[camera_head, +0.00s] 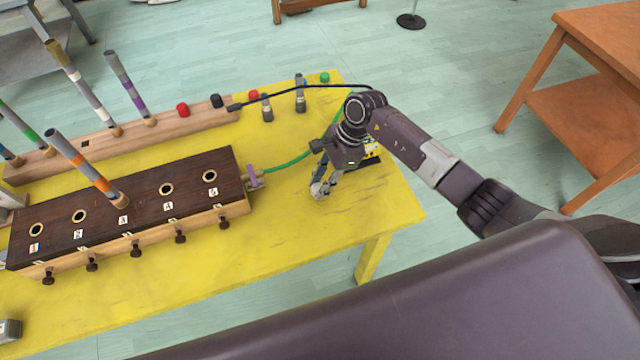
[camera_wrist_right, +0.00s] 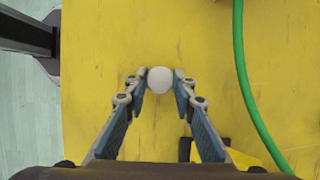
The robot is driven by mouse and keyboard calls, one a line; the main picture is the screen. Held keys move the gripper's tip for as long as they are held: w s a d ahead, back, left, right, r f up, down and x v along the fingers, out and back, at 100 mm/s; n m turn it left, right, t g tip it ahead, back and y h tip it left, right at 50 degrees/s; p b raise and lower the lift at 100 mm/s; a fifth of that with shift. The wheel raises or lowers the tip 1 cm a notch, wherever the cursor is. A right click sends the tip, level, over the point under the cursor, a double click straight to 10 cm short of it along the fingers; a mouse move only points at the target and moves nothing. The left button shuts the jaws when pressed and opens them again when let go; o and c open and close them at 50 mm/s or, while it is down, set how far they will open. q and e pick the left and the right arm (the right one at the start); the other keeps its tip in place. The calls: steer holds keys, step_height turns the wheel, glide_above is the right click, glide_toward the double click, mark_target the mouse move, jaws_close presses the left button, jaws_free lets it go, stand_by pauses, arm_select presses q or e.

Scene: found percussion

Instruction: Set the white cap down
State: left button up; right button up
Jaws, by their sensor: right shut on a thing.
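The white cap (camera_wrist_right: 159,80) is small and round. In the wrist view it sits between the fingertips of my right gripper (camera_wrist_right: 160,84), which is shut on it. In the head view my right gripper (camera_head: 321,189) points down over the right part of the yellow table (camera_head: 355,215), right of the dark numbered box. My left gripper is not in view.
A dark-topped wooden box (camera_head: 145,205) with numbered holes holds a striped tube (camera_head: 85,165). A green hose (camera_head: 288,164) runs from it past my gripper. Red (camera_head: 182,109), black (camera_head: 216,100) and green (camera_head: 325,77) caps stand farther back. Yellow tabletop is bare in front of the gripper.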

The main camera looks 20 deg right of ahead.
steer(key=shift+f, duration=0.55)
steer(key=shift+f, duration=0.1)
steer(key=shift+f, duration=0.15)
steer(key=o, duration=1.1)
steer(key=shift+r, duration=0.2)
